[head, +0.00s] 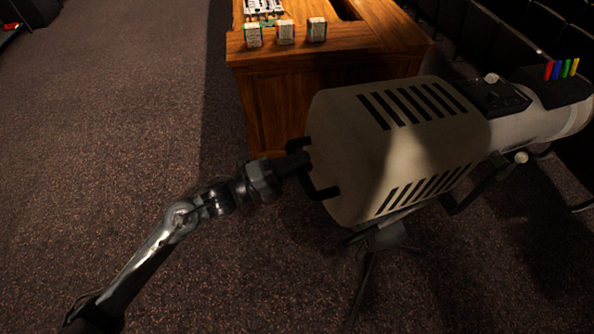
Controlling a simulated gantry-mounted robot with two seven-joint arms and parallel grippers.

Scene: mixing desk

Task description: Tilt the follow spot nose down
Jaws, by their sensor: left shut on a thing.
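The follow spot (410,150) is a large cream lamp housing with black vent slots, on a dark stand. Its rear end faces left, and its narrower nose (530,125) points to the right and slightly up in the picture. A black bracket-shaped rear handle (320,191) sticks out of the rear end. My left gripper (300,161) is at this handle, shut on it; its fingertips are dark and hard to make out against the handle. My right gripper is not in view.
A wooden desk (310,75) stands behind the spot, with several small cartons (285,32) and a mixer (264,8) on top. Coloured levers (562,68) stand on the spot's nose. Dark seats line the upper right.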

